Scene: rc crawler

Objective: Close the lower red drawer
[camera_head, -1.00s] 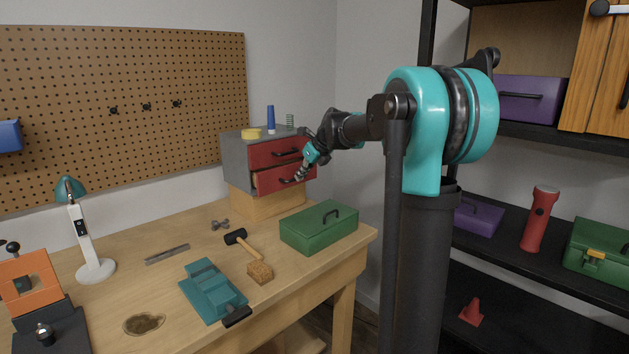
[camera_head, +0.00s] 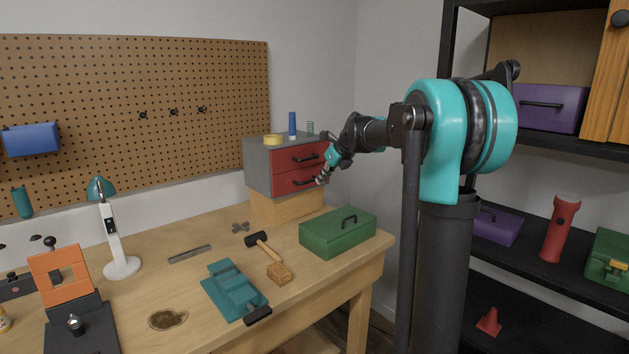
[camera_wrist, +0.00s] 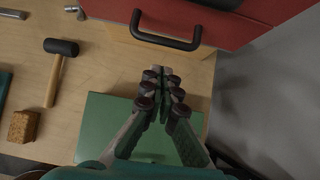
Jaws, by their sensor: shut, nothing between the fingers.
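The grey cabinet (camera_head: 259,168) has two red drawers with black handles. The lower red drawer (camera_head: 286,184) looks flush or nearly flush with the upper red drawer (camera_head: 285,160). In the wrist view the lower drawer's red front (camera_wrist: 236,22) and black handle (camera_wrist: 166,42) are at the top. My gripper (camera_head: 322,180) is at the right end of the lower drawer's front. In the wrist view my gripper (camera_wrist: 162,80) is shut and empty, with its fingertips just below the handle. I cannot tell whether it touches the drawer.
The cabinet stands on a wooden block (camera_head: 285,206) on the workbench. A green toolbox (camera_head: 338,234) sits in front of it, below my gripper. A hammer (camera_head: 264,246), a sponge-like block (camera_head: 280,273) and a teal vise (camera_head: 234,290) lie nearby. Shelves (camera_head: 590,144) stand at the right.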

